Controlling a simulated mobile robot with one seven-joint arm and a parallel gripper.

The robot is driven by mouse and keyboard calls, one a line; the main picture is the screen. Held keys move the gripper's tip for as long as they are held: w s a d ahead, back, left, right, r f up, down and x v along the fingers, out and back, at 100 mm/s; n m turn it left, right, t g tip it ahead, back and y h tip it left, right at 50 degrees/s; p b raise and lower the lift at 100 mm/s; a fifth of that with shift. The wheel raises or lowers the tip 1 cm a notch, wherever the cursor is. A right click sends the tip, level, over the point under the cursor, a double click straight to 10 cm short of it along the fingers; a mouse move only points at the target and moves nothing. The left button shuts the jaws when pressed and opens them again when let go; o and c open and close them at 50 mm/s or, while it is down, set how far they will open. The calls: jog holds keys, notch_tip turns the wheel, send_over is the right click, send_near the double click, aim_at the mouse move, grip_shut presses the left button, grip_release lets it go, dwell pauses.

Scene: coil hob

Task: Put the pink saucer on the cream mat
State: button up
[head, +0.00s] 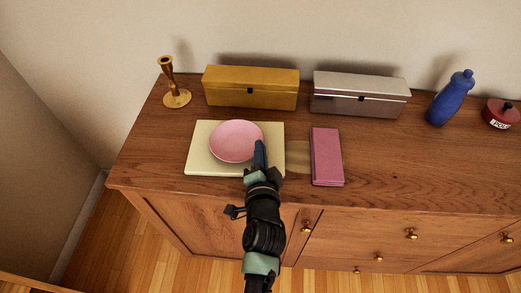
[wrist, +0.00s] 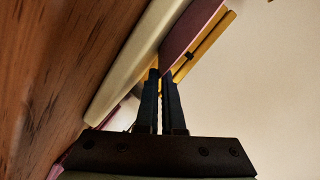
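The pink saucer (head: 235,141) lies over the cream mat (head: 203,169) in the head view, its far edge near the mat's back edge. My gripper (head: 259,146) reaches in from the front and meets the saucer's right rim. In the wrist view, the two dark fingers (wrist: 160,73) are close together with the saucer's edge (wrist: 188,35) at their tips, and they look shut on the rim. The mat (wrist: 130,70) runs alongside. Whether the saucer rests on the mat or hangs just above it cannot be told.
A pink book-like block (head: 327,157) lies right of the mat. Behind stand a brass candlestick (head: 170,82), a golden box (head: 251,87) and a silver box (head: 360,94). A blue bottle (head: 451,98) and a red tin (head: 501,114) are at the right. The front right top is clear.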

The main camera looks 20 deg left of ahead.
jog(key=shift+o, duration=0.8)
jog(key=shift+r, duration=0.2)
jog(key=v, duration=1.2)
jog(key=shift+f, duration=0.1)
